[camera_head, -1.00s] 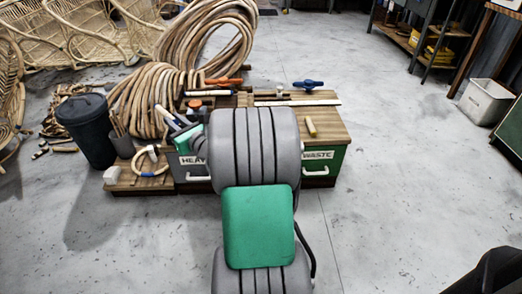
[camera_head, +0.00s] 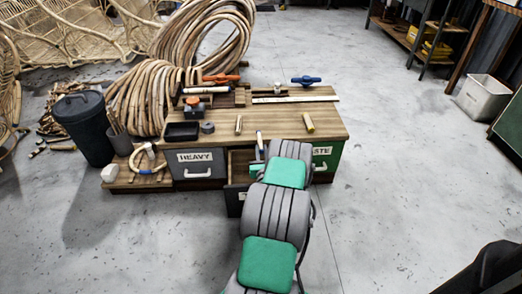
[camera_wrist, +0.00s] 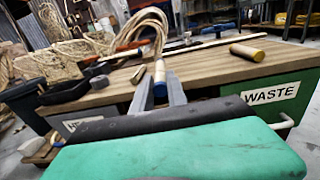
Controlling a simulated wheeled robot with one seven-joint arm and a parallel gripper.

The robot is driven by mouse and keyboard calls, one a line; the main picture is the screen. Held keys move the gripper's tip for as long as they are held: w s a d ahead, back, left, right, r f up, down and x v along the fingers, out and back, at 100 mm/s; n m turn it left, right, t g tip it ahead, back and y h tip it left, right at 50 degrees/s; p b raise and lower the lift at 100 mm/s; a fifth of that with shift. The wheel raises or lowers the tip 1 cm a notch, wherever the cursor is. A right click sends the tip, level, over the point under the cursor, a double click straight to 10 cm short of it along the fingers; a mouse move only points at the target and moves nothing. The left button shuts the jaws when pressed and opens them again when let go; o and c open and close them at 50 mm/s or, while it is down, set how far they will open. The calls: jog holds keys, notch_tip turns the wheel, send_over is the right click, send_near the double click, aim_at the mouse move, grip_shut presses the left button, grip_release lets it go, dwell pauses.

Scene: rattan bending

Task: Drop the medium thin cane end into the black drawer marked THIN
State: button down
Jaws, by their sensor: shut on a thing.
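My gripper (camera_wrist: 162,92) is shut on a short cane end (camera_wrist: 160,72) with a blue band, seen upright between the fingers in the wrist view. In the head view the held cane end (camera_head: 260,140) shows just beyond my wrist, by the bench's front edge. The middle drawer (camera_head: 238,168) is pulled open below it, with a dark interior; my arm hides its right part and most of its front label, so I cannot read the marking. I cannot tell whether the cane end is directly over the drawer opening.
Two other cane pieces lie on the bench top: one pale (camera_head: 238,125), one with a yellow end (camera_head: 308,122). The HEAVY drawer (camera_head: 196,166) on the left and green WASTE drawer (camera_wrist: 268,96) on the right are shut. A black tray (camera_head: 182,131) sits on the bench.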

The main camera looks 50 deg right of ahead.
notch_tip(320, 180, down, 4)
jog(key=b, duration=0.2)
jog(key=shift+f+b, duration=0.15)
jog(key=shift+b, duration=0.2)
jog(key=c, duration=1.2)
grip_release()
jog(key=shift+c, duration=0.2)
jog(key=v, duration=0.8)
jog(key=shift+p, duration=0.3)
jog(key=shift+w, duration=0.1)
